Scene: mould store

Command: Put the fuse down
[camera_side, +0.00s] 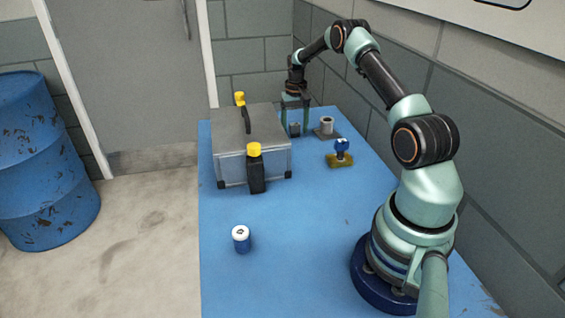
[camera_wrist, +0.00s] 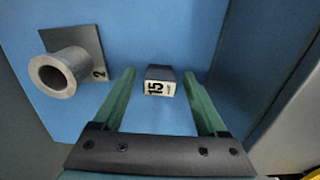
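The fuse (camera_wrist: 160,74) is a small dark block with a white end marked "15". In the side view the fuse (camera_side: 294,129) is at the far end of the blue table, low between my fingers. My gripper (camera_side: 296,132) points down there. In the wrist view my gripper (camera_wrist: 159,72) has its two green fingers spread, one on each side of the fuse, with blue table showing in the gaps. The fuse appears to rest on the table, with neither finger seen touching it.
A grey tube on a plate marked "2" (camera_wrist: 60,72) stands close beside my gripper. A grey case (camera_side: 245,150) is left of it. A blue knob on a yellowish base (camera_side: 341,159) and a white-capped blue jar (camera_side: 242,241) stand nearer. The table's front middle (camera_side: 290,215) is clear.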

